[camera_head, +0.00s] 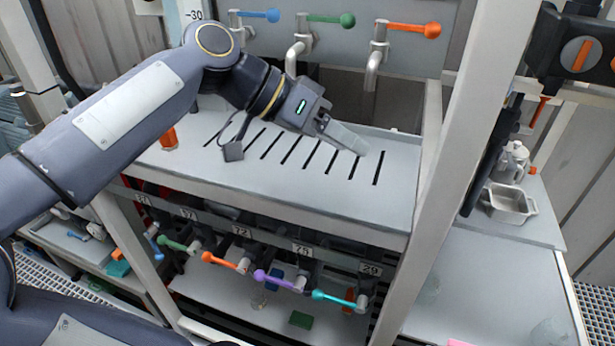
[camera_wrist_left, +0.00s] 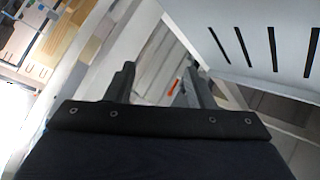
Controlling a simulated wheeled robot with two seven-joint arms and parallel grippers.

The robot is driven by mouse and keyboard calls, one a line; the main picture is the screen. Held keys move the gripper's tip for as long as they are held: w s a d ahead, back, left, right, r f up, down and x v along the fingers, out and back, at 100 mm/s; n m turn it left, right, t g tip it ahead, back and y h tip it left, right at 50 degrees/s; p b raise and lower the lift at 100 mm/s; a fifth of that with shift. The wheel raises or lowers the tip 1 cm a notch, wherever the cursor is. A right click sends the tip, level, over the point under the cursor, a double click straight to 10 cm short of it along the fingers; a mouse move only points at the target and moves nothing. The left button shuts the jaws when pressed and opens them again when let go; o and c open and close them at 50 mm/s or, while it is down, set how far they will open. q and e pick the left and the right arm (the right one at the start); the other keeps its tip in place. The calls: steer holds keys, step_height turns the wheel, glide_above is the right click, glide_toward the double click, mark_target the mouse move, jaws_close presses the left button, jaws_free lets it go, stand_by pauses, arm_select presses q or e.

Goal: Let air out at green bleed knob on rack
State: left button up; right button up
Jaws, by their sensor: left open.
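A row of coloured lever knobs hangs under the front edge of the rack's grey slotted shelf (camera_head: 370,205). The green knob (camera_head: 173,244) is second from the left, below a number plate, between a blue and an orange knob. Another green-handled lever (camera_head: 335,20) sits on a tap on the upper back panel. My left gripper (camera_head: 348,140) is open and empty above the slotted shelf, up and to the right of the lower green knob and apart from it. In the left wrist view its two fingers (camera_wrist_left: 158,85) stand apart, with no green knob between them. My right gripper is not seen.
The orange (camera_head: 225,262), purple (camera_head: 278,280) and turquoise (camera_head: 335,299) knobs stand close to the right of the green one. White rack posts (camera_head: 465,130) flank the shelf. A metal pan (camera_head: 508,204) stands on the right-hand surface. The floor of the lower shelf holds small blocks.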

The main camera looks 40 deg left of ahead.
arm_select(q)
steer(key=s+f+n+y, duration=0.1)
steer(key=s+f, duration=0.2)
steer(key=f, duration=0.2)
steer(key=shift+s+n, duration=0.35)
steer(key=shift+n, duration=0.05)
steer(key=shift+a+r, duration=0.1)
stand_by(7.0)
